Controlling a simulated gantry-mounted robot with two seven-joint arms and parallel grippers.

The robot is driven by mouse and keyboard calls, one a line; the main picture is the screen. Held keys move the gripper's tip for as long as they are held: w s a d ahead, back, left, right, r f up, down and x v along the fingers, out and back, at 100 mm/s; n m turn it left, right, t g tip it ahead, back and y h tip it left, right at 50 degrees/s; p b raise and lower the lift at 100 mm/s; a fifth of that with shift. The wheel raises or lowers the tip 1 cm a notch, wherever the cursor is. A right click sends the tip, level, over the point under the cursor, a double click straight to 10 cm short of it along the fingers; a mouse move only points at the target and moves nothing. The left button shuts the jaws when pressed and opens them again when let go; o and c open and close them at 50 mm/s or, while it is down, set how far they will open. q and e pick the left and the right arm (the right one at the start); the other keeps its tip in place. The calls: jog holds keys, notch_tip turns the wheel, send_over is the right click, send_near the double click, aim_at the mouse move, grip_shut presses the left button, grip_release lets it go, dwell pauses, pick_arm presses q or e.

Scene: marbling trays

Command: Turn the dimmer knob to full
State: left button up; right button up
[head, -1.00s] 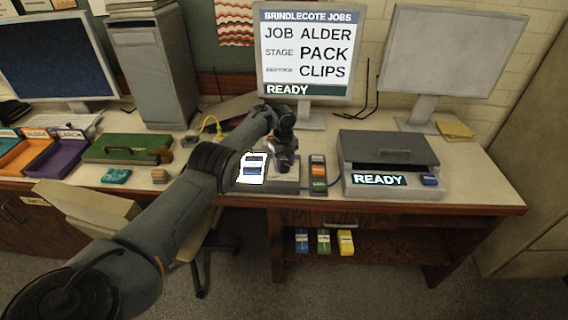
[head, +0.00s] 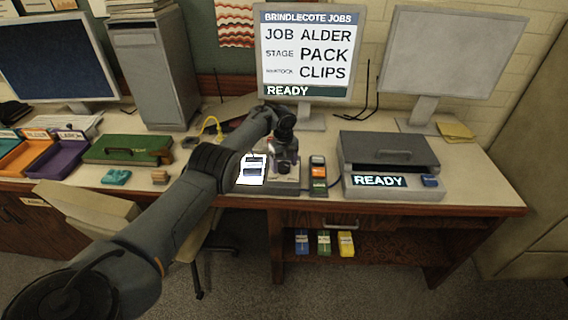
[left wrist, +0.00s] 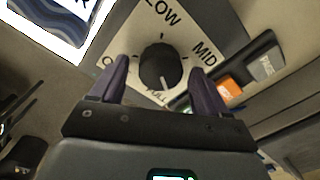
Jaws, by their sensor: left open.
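The dimmer knob (head: 284,169) is black and round on a pale square dial plate at the desk's front edge. In the left wrist view the knob (left wrist: 160,66) shows a white pointer line aimed toward the FULL label, which is partly hidden. LOW and MID are readable on the dial plate (left wrist: 205,30). My left gripper (head: 285,156) is over the knob; in the wrist view its purple fingers (left wrist: 160,75) are spread either side of it, with gaps, apart from the knob. My right gripper is not in view.
A brightly lit white panel (head: 252,170) lies just left of the dial. A handheld device with an orange part (head: 318,172) stands close on the right, then a grey lidded machine (head: 388,150) reading READY. A monitor (head: 305,50) stands behind.

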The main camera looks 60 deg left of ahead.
aim_at(283, 165)
pick_arm(q)
notch_tip(283, 165, up, 11)
jog(key=p, duration=0.2)
jog(key=shift+f+p, duration=0.2)
jog(key=shift+p, duration=0.1)
jog(key=shift+s+r, duration=0.1)
jog(key=shift+s, duration=0.05)
